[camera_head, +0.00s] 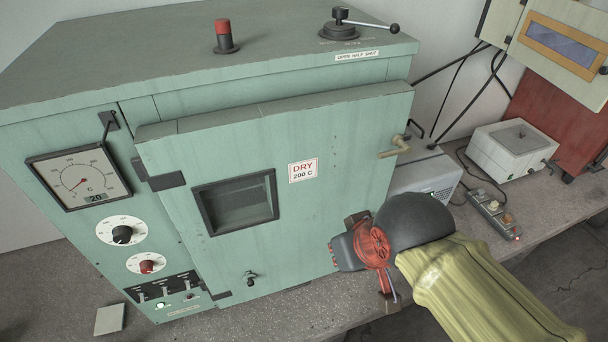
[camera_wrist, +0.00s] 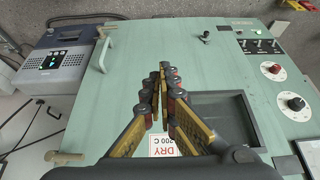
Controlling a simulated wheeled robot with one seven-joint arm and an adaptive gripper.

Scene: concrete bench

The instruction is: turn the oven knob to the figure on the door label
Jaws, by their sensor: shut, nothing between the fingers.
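The green oven (camera_head: 270,130) has a closed door with a label (camera_head: 303,170) reading "DRY 200 C". On its left front panel a black knob (camera_head: 122,234) sits on a white dial, above a red knob (camera_head: 147,267) on a smaller white dial. The dial figures are too small to read. In the wrist view the black knob (camera_wrist: 296,103) and red knob (camera_wrist: 275,69) are at the right, and the label (camera_wrist: 165,146) is partly hidden by my fingers. My gripper (camera_head: 345,252) is shut and empty before the door's lower right, well away from both knobs.
A round-scaled gauge (camera_head: 80,178) sits above the knobs, its display showing 20. Switches (camera_head: 162,288) lie below them. A door handle (camera_head: 394,147) and small latch (camera_head: 250,280) stick out. A white box (camera_head: 511,149) and power strip (camera_head: 494,212) stand right on the bench.

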